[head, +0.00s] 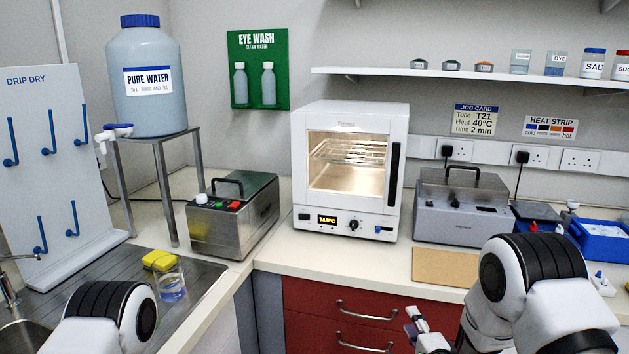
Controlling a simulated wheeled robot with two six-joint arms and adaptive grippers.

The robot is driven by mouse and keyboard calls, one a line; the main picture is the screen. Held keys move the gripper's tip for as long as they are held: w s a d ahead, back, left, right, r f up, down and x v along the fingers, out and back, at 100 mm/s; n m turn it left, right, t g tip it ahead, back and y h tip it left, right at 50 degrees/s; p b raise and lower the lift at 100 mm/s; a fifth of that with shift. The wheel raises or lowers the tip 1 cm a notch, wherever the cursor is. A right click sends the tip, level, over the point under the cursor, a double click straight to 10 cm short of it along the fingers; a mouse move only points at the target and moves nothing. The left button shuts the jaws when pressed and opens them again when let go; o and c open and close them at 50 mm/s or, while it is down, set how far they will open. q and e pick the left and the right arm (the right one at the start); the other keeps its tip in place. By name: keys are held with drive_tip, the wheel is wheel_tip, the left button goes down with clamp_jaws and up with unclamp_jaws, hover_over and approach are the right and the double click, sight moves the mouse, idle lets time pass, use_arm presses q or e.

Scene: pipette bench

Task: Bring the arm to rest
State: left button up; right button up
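My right arm (532,262) comes in at the lower right, bent, in front of the counter. Its gripper (413,320) points up and left in front of the red drawers, below the counter's front edge. It is small in view and partly cut off by the frame, so its opening cannot be made out. No object shows clearly in it. My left arm (100,318) shows only as a white and black joint at the bottom left, in front of the sink. Its gripper is out of view.
A beaker (171,284) and yellow sponge (161,260) sit on the draining board near my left arm. A white oven (350,170), two metal baths (233,216) (461,212), a brown mat (445,267) and blue trays (604,243) occupy the counter. Red drawers (345,305) are below.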

drive_tip(key=s+d+f+n+g+h, duration=0.15)
drive_tip(key=s+f+n+g, duration=0.45)
drive_tip(key=s+f, duration=1.4)
drive_tip(key=s+d+f+n+g, duration=0.1)
drive_tip(key=s+n+g, duration=0.9)
drive_tip(key=s, duration=1.2)
drive_tip(key=shift+s+d+n+g, duration=0.15)
drive_tip(key=shift+s+n+g, duration=0.15)
drive_tip(key=shift+s, duration=0.05)
drive_tip(key=shift+w, duration=0.15)
